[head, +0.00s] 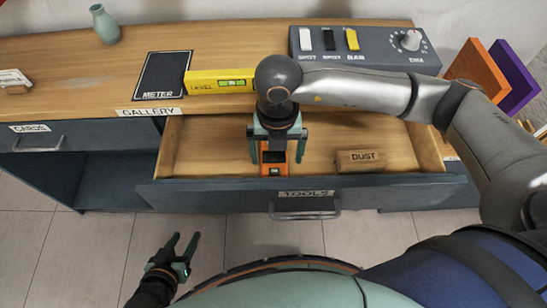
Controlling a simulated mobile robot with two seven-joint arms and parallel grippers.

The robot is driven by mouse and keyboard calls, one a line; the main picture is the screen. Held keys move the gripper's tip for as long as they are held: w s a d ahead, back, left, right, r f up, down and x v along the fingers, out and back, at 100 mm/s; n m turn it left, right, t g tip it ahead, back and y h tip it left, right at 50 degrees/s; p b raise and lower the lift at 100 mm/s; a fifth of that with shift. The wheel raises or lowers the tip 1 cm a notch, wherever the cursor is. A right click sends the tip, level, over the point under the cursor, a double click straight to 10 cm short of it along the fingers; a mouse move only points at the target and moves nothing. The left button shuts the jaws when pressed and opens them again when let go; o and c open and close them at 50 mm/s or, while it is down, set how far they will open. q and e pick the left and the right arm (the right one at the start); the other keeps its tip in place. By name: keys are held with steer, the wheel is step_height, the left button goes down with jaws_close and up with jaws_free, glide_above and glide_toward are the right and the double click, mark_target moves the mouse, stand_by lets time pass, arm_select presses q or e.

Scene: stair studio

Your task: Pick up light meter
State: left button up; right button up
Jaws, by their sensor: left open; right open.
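The light meter appears to be the small orange and black device (273,170) in the open drawer marked TOOLS (215,155), near its front wall. My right gripper (278,150) points down into the drawer, open, with its fingers at either side of the device's upper part. Whether the fingers touch it cannot be told, and the gripper hides part of it. My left gripper (183,247) is open and empty, low in front of the cabinet over the floor. A black mat marked METER (164,72) lies bare on the cabinet top.
A wooden block marked DUST (360,160) lies at the drawer's right. A yellow level (217,81) and a switch panel (385,62) are on the cabinet top behind my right arm. A green vase (105,25) stands back left. The drawer's left part is clear.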

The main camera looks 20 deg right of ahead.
mark_target(274, 171)
steer(key=shift+w+a+f+b, duration=0.1)
steer(key=shift+f+b, duration=0.1)
steer(key=shift+f, duration=1.4)
steer(key=shift+w+a+f+b, duration=0.1)
steer(key=shift+f+b, duration=0.1)
steer(key=shift+f, duration=1.35)
steer(key=shift+c, duration=0.2)
steer(key=shift+r, duration=0.1)
steer(key=c, duration=1.2)
